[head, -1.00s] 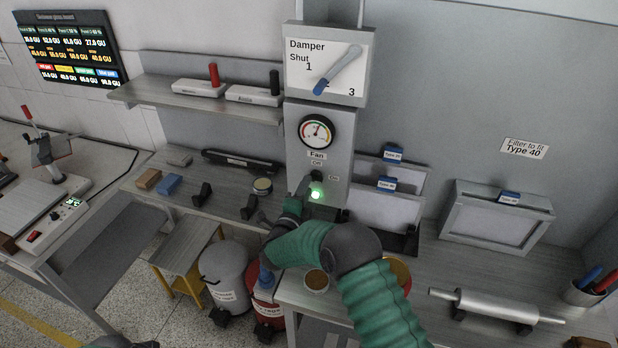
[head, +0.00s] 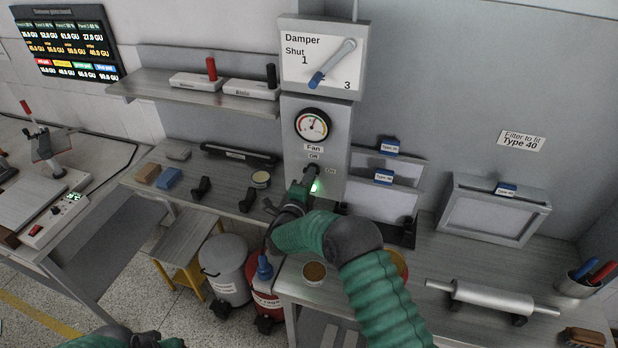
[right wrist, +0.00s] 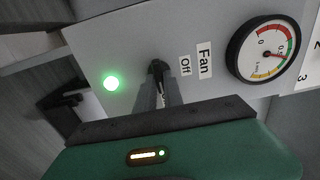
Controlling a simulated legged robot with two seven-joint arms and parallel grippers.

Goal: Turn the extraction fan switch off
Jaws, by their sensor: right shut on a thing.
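The fan switch is a small dark knob (head: 312,171) on the grey panel below the "Fan" and "Off" labels, with "On" to its right. In the right wrist view the knob (right wrist: 156,68) sits between my fingertips. My right gripper (head: 306,182) is shut on it, and its fingers (right wrist: 158,88) partly hide the knob, so its exact angle is hard to tell. A green lamp (right wrist: 111,83) beside the switch is lit; it also shows in the head view (head: 315,187). My left gripper (head: 142,338) is at the bottom left edge, away from the panel, its jaws unclear.
A pressure gauge (head: 312,125) and damper lever (head: 333,63) are above the switch. Filter frames (head: 385,197) stand right of the panel. A small brown-filled cup (head: 315,273) is on the bench below my right arm.

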